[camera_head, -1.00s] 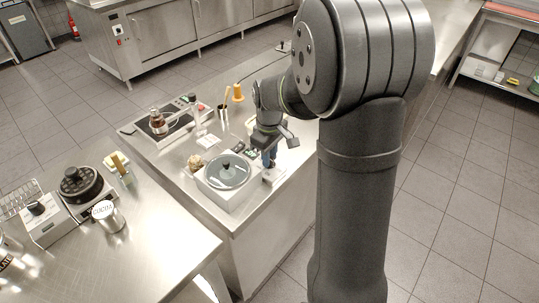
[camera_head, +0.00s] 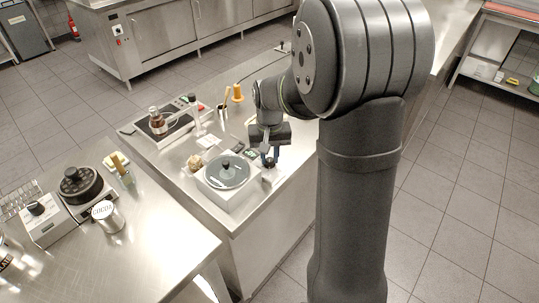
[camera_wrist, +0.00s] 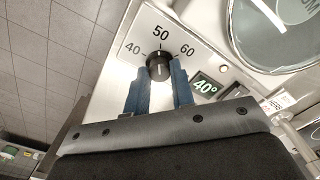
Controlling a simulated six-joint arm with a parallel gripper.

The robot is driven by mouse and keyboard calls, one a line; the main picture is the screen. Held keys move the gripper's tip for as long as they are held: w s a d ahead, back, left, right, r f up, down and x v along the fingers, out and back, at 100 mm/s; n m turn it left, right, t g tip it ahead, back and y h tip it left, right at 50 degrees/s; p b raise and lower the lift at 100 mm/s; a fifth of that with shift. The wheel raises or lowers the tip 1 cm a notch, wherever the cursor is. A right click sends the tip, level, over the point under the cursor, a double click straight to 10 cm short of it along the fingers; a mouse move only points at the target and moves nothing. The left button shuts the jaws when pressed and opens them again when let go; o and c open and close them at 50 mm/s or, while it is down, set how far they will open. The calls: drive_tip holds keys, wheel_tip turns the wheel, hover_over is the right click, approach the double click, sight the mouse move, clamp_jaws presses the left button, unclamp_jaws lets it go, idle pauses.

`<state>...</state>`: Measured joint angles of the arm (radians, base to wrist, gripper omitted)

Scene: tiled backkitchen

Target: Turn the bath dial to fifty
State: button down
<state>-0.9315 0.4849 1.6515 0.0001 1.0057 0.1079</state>
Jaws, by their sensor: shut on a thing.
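The bath (camera_head: 206,187) is a pale box with a round lidded top, on the middle counter. Its black dial (camera_wrist: 160,67) shows in the wrist view, on a white plate marked 40, 50 and 60. A pale line on the dial seems to point roughly toward the 50 mark (camera_wrist: 161,33). The small display (camera_wrist: 205,86) beside it reads 40°. My gripper (camera_wrist: 161,72) is shut on the dial, one blue finger on either side. In the head view my gripper (camera_head: 269,160) is at the bath's right side and mostly hides the dial.
A hotplate with a glass vessel (camera_head: 157,121) stands behind the bath on the same counter. An orange-topped object (camera_head: 238,93) stands farther back. The left counter holds a cocoa tin (camera_head: 108,217) and a black round device (camera_head: 80,184). Floor (camera_head: 440,190) lies open at the right.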

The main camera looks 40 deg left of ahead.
sight(270, 159)
drive_tip(key=shift+m, duration=0.6)
drive_tip(key=c, duration=1.2)
unclamp_jaws()
drive_tip(key=shift+c, duration=0.2)
wheel_tip(270, 159, up, 18)
drive_tip(key=shift+f, duration=0.25)
drive_tip(key=shift+f, duration=0.1)
wheel_tip(270, 159, down, 17)
drive_tip(key=shift+f, duration=0.15)
